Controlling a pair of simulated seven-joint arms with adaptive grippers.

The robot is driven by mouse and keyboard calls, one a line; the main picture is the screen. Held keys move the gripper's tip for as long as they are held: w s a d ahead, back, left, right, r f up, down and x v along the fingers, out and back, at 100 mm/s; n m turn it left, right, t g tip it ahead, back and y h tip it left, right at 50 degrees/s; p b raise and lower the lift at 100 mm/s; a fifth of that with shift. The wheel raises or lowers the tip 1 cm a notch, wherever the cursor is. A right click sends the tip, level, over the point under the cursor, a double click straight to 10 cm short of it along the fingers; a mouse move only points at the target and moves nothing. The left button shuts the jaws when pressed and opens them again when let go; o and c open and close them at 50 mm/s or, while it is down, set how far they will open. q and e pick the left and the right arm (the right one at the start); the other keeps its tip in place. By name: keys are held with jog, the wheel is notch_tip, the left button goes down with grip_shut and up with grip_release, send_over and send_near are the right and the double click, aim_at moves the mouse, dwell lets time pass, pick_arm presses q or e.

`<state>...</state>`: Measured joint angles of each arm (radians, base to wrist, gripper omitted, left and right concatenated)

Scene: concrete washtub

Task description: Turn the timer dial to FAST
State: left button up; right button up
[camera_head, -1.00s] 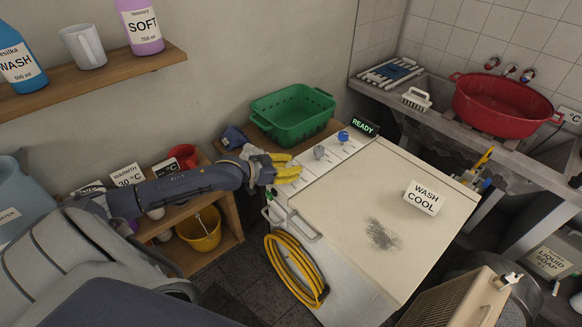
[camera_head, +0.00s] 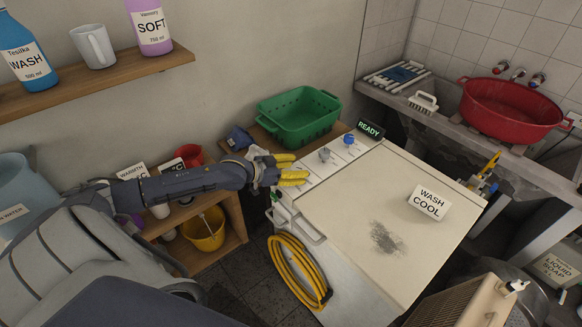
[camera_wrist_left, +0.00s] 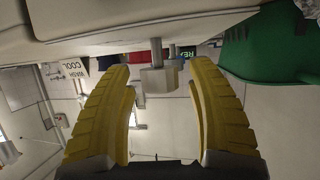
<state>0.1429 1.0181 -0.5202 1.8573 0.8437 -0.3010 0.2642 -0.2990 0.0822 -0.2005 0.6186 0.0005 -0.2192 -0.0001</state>
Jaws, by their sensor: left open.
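A grey knob (camera_head: 324,154) and a blue knob (camera_head: 349,139) stand on the control strip at the back of the white washing machine (camera_head: 345,235). I cannot read their markings or tell which is the timer dial. My left gripper (camera_head: 301,168), with yellow fingers, is open and empty just left of the grey knob. In the left wrist view, a pale grey block-shaped knob (camera_wrist_left: 158,82) appears between the open fingers (camera_wrist_left: 158,68), with no finger touching it. My right gripper is not in view.
A lit READY display (camera_head: 369,130) stands behind the knobs. A green basket (camera_head: 298,117) is close behind the gripper. A WASH COOL card (camera_head: 429,202) stands on the lid. A yellow hose (camera_head: 300,272) hangs at the front, and a red tub (camera_head: 510,108) is at right.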

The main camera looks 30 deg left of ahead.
pick_arm(q)
jog(key=v, duration=1.1)
jog(key=shift+s+a, duration=0.2)
jog(key=shift+s, duration=0.15)
jog(key=shift+r, duration=0.15)
dwell(0.5)
